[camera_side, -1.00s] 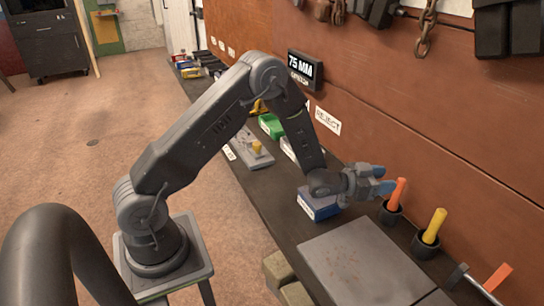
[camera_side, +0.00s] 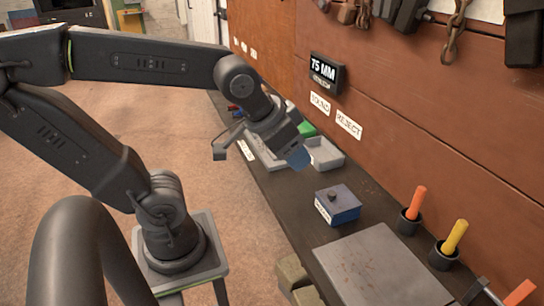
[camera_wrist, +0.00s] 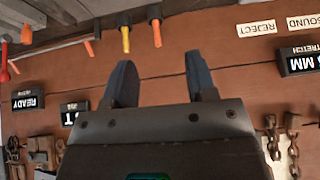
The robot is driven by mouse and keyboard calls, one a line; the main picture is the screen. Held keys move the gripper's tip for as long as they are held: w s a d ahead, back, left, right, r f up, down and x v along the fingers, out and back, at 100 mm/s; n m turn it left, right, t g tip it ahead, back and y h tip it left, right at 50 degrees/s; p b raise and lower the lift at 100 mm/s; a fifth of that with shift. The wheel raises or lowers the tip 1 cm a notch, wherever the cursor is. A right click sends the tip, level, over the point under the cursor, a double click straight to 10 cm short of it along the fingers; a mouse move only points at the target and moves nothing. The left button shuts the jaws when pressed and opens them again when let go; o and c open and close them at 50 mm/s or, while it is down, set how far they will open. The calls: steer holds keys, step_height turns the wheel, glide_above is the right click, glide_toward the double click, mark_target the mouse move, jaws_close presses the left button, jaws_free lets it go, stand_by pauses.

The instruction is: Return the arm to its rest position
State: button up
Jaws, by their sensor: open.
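My arm is raised and bent at the elbow, with its forearm level across the upper left of the side view. My gripper (camera_side: 298,157) points down and to the right above the bench, near the grey trays. In the wrist view my gripper (camera_wrist: 160,82) shows two dark fingers spread apart with nothing between them. From the side its fingers overlap and look blue at the tip.
A blue box (camera_side: 338,206) with a dark knob, a grey plate (camera_side: 370,265), and cups holding an orange handle (camera_side: 417,203) and a yellow handle (camera_side: 454,237) stand on the bench. A display (camera_side: 327,72) and SOUND and REJECT labels are on the wall.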

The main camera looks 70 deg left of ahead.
steer(key=shift+g, duration=0.5)
steer(key=s, duration=0.4)
steer(key=shift+d+f, duration=0.2)
steer(key=shift+d, duration=0.1)
steer(key=shift+o, duration=0.2)
